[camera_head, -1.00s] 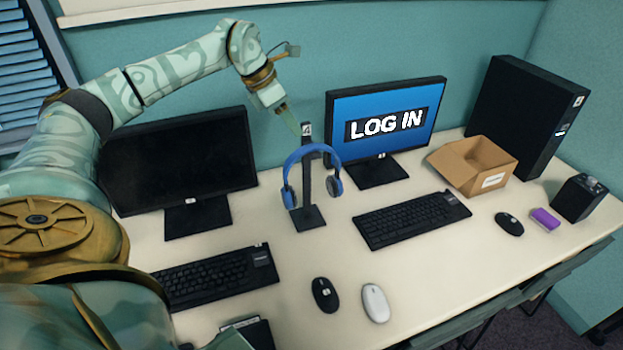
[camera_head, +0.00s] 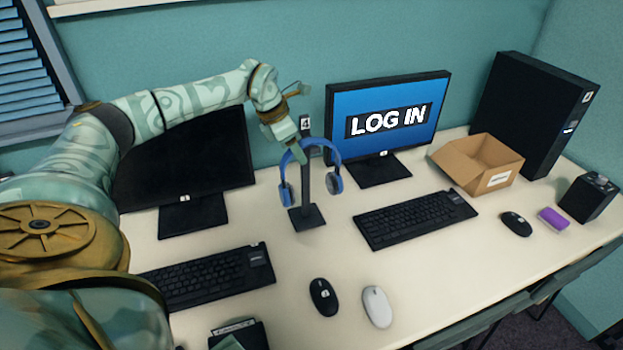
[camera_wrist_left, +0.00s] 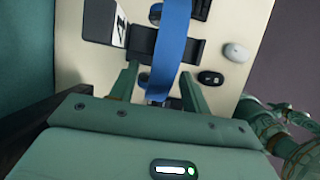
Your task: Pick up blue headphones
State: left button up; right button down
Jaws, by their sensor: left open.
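The blue headphones (camera_head: 335,150) hang on a black stand (camera_head: 306,190) between the two monitors. My left gripper (camera_head: 298,152) is at the top of the headband, from above and slightly left. In the left wrist view the blue headband (camera_wrist_left: 172,45) runs between the two spread fingers of the left gripper (camera_wrist_left: 160,78). The gripper is open and I cannot tell whether a finger touches the band. The fingertips hide part of the band in the head view. Green parts of my body show at the right of the wrist view; the right gripper's state is unclear.
A dark monitor (camera_head: 190,165) stands behind my left arm, and a lit monitor (camera_head: 390,115) is right of the stand. Keyboards (camera_head: 415,218), a black mouse (camera_head: 323,296) and a white mouse (camera_head: 377,306) lie in front. An open cardboard box (camera_head: 475,172) is further right.

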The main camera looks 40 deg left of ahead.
pick_arm(q)
jog(key=shift+x, duration=1.2)
grip_shut()
pick_arm(e)
jog(key=shift+a+f, duration=0.25)
jog(key=shift+a, duration=0.1)
pick_arm(q)
jog(key=shift+r, duration=0.1)
pick_arm(e)
jog(key=shift+d, duration=0.1)
